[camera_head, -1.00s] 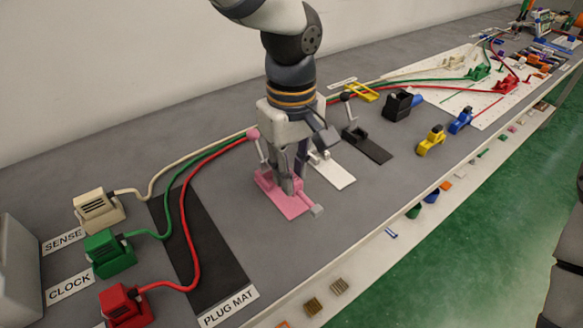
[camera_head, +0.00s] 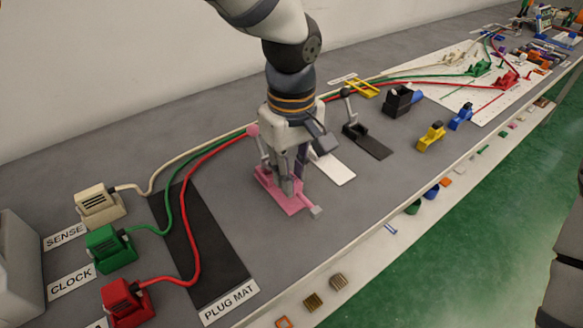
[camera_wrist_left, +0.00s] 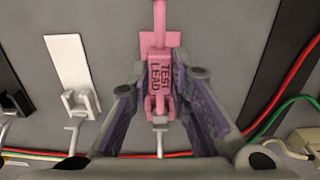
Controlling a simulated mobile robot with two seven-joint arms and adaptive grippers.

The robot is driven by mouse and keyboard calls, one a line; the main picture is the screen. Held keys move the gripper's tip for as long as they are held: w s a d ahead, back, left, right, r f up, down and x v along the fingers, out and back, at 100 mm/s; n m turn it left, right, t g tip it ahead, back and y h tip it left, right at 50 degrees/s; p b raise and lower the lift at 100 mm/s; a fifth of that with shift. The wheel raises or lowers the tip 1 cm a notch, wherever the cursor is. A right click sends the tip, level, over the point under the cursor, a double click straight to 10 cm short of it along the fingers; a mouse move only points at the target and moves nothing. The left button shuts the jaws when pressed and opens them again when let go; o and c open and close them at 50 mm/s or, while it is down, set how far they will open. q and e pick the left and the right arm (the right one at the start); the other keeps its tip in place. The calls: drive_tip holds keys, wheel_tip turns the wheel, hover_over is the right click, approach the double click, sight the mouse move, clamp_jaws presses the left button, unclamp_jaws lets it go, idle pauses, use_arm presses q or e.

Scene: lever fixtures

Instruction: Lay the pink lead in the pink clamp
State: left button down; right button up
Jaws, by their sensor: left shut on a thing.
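My left gripper (camera_head: 290,186) points down over the pink clamp (camera_head: 266,181), shut on the pink lead (camera_wrist_left: 160,75). In the left wrist view the lead, marked "TEST LEAD", lies between the purple-padded fingers (camera_wrist_left: 162,72), lined up along the clamp. The clamp's pink prongs (camera_wrist_left: 150,106) stand at the lead's lower end. I cannot tell whether the lead touches the clamp's bed. The clamp's lever with its pink knob (camera_head: 253,131) stands raised behind the gripper. The fingers hide part of the clamp and lead in the head view. My right gripper is out of view.
A white clamp (camera_head: 334,171) and a black clamp (camera_head: 368,144) stand close on the right. White, green and red cables run behind and left, across the black plug mat (camera_head: 215,262). The table's front edge is near.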

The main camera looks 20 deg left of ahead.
use_arm(q)
drive_tip(key=shift+f, duration=0.1)
drive_tip(key=shift+f, duration=0.65)
drive_tip(key=shift+f, duration=0.1)
drive_tip(key=shift+f, duration=0.5)
drive_tip(key=c, duration=0.9)
unclamp_jaws()
drive_tip(key=shift+c, duration=0.2)
drive_tip(key=shift+r, duration=3.55)
